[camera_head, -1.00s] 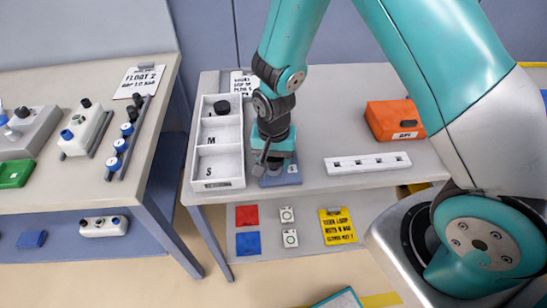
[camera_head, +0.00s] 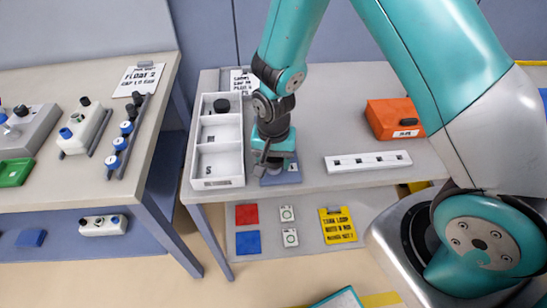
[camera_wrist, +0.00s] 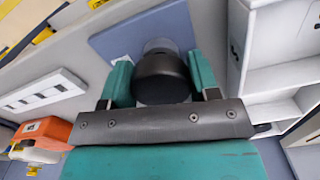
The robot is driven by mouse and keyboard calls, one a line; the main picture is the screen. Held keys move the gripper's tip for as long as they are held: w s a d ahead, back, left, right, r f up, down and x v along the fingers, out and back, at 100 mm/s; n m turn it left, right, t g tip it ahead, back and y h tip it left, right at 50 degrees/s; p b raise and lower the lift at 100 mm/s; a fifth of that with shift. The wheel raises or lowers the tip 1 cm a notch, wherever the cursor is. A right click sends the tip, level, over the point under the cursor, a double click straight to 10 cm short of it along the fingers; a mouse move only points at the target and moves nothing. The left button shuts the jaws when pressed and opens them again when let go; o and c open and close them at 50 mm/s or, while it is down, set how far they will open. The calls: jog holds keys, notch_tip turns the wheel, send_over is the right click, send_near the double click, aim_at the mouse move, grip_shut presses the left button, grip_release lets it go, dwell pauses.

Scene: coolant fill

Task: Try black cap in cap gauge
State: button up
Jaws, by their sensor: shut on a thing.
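The black cap (camera_wrist: 160,80) is held between the two teal fingers of my gripper (camera_wrist: 160,74) in the wrist view. The cap gauge, a blue plate (camera_wrist: 108,42) with a pale round post (camera_wrist: 160,45), lies just past the cap. The cap overlaps the post in this view, and I cannot tell whether they touch. In the head view my gripper (camera_head: 270,160) is low over the blue plate (camera_head: 287,176), which is partly hidden. The held cap cannot be made out there.
A white tray (camera_head: 241,160) with lettered compartments stands close to my gripper's left; a black cap (camera_head: 221,105) sits in its far compartment. A white slotted strip (camera_head: 368,162) and an orange box (camera_head: 393,119) are at right. The table's front edge is near the gauge.

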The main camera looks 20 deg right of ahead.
jog(key=shift+f+b, duration=0.6)
jog(key=shift+f, duration=0.25)
jog(key=o, duration=1)
notch_tip(320, 180, up, 17)
jog(key=shift+r+b, duration=0.2)
jog(key=shift+b, duration=0.25)
